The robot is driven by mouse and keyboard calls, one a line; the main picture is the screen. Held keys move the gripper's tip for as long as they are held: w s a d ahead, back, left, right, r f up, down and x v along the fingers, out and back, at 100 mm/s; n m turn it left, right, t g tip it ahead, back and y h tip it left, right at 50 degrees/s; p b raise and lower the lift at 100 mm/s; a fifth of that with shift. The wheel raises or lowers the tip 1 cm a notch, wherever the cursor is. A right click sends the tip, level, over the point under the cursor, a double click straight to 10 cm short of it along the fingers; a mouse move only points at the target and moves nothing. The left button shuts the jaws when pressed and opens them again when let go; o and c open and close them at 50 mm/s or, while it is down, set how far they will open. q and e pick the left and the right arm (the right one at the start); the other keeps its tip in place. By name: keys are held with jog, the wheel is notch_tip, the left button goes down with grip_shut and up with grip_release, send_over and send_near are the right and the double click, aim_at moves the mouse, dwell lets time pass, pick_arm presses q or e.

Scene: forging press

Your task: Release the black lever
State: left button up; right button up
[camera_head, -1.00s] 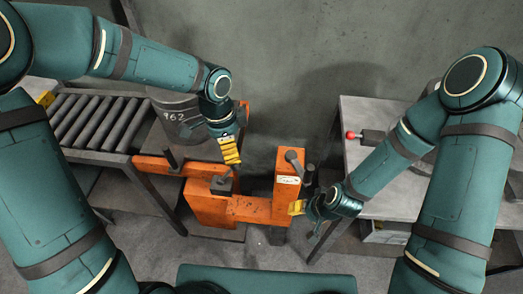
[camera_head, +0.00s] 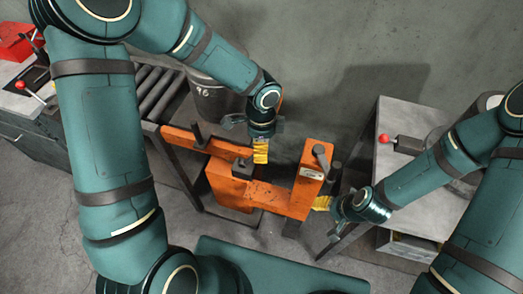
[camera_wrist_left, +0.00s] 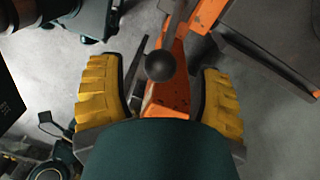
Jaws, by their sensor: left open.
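The black lever has a round dark knob (camera_wrist_left: 159,66) on a stem. In the left wrist view the knob sits between the two yellow fingers, with gaps on both sides. My left gripper (camera_wrist_left: 160,98) is open around it and not closed on it. In the head view my left gripper (camera_head: 260,151) points down over the orange frame (camera_head: 222,186), and its fingers partly hide the lever (camera_head: 243,167). My right gripper (camera_head: 322,203) is at the right side of the orange upright block (camera_head: 312,190); its jaw opening is too small to judge.
A roller conveyor (camera_head: 158,90) and a grey drum (camera_head: 207,100) stand behind on the left. A grey table (camera_head: 365,150) with a red-knobbed lever (camera_head: 384,138) stands on the right. A cabinet (camera_head: 25,105) is at far left. Floor in front is partly open.

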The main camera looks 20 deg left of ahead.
pick_arm(q)
jog(key=shift+s+f, duration=0.1)
jog(key=shift+f, duration=1)
pick_arm(e)
jog(key=shift+f, duration=0.2)
